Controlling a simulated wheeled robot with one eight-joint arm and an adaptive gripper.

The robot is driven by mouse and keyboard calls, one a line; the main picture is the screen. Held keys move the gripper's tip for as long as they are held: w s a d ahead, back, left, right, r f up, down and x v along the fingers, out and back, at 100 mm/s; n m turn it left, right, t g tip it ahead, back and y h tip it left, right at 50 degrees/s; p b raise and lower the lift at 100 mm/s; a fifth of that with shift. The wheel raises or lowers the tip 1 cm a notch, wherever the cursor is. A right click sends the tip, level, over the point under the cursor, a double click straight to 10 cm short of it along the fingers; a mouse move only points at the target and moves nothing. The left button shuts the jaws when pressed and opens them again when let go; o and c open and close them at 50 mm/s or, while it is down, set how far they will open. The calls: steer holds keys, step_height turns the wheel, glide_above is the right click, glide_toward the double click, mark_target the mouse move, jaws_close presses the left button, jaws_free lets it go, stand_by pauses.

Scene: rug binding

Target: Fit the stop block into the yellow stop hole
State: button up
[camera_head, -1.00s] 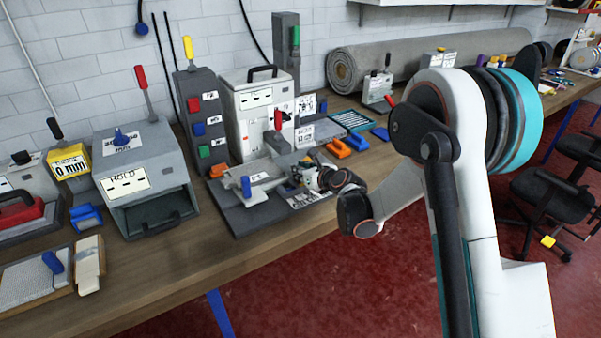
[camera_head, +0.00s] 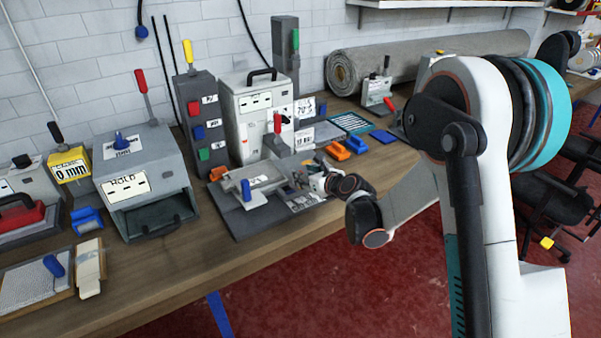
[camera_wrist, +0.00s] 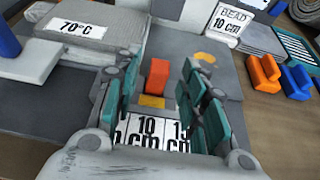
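An orange-red block (camera_wrist: 157,77), which looks like the stop block, stands upright on the grey fixture (camera_head: 238,222). A yellow patch (camera_wrist: 152,101) lies just in front of it, above the 10 cm label (camera_wrist: 146,132). It may be the yellow stop hole, but I cannot tell whether the block sits in a hole. My gripper (camera_wrist: 163,82) is open, with teal-padded fingers on either side of the block and visible gaps to it. In the head view my gripper (camera_head: 307,179) is low over the fixture's right end, and the block is mostly hidden there.
A grey plate marked 70°C (camera_wrist: 85,28) and a blue handle (camera_head: 246,189) are left of the gripper. A BEAD 10 cm box (camera_wrist: 232,25) stands behind. The bench's front edge is close to my wrist.

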steer(key=p+v, duration=0.1)
steer(key=v, duration=0.7)
steer(key=shift+s, duration=0.2)
steer(key=s+d+r+n+g+h, duration=0.25)
steer(key=s+d+r+n, duration=0.45)
steer(key=s+r+n, duration=0.55)
steer(key=s+d+n+h, duration=0.1)
steer(key=s+d+n, duration=0.2)
steer(key=s+n, duration=0.2)
steer(key=s+d+n+g+h, duration=0.1)
steer(key=s+d+n+h, duration=0.1)
steer(key=s+n, duration=0.4)
steer(key=s+d+f+n+h, duration=0.1)
steer(key=s+d+n, duration=0.4)
steer(key=s, duration=0.6)
steer(key=shift+n+g+h, duration=0.35)
steer(key=shift+h, duration=0.1)
steer(key=shift+d, duration=0.1)
steer(key=shift+c, duration=0.3)
